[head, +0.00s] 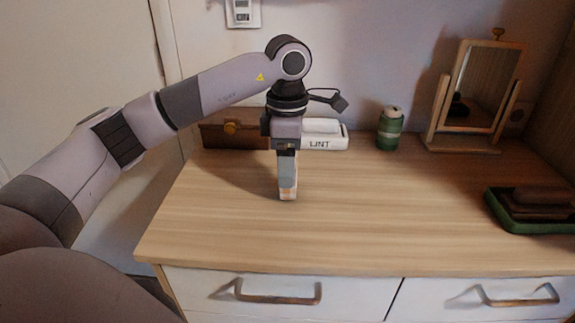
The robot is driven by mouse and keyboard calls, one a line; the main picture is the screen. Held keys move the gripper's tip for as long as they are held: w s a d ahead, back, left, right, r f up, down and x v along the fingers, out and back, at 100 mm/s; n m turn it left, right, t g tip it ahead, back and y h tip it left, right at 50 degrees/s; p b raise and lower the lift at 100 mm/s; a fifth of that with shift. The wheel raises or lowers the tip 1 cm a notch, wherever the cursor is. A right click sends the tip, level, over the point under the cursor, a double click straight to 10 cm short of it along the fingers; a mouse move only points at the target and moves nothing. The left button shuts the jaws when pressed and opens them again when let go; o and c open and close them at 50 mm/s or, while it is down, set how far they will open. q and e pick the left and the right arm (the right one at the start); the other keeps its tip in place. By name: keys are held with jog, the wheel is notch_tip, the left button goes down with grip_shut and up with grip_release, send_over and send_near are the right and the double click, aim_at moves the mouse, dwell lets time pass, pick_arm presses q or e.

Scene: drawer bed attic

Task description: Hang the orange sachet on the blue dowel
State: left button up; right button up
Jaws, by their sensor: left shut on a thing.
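My left gripper (288,190) points straight down over the middle of the wooden dresser top (370,215). Its fingers are shut on a small pale, orange-tinged thing, mostly hidden between them at or just above the surface. I cannot tell for sure whether this is the orange sachet. I see no blue dowel in the head view. My right gripper is not in view.
A brown box (228,135) and a white tray marked LINT (332,142) stand behind the gripper. A green can (390,130), a wood-framed mirror (483,88) and a green tray with brown items (505,219) stand to the right. The front middle is clear.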

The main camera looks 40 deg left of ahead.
pick_arm(q)
jog(key=shift+f, duration=0.6)
jog(key=o, duration=1.1)
jog(key=shift+f+b, duration=0.1)
jog(key=shift+b, duration=0.2)
jog(key=r, duration=0.6)
jog(key=shift+a+r, duration=0.25)
jog(key=shift+r, duration=0.05)
jog(key=shift+r+p, duration=0.35)
jog(key=shift+r, duration=0.15)
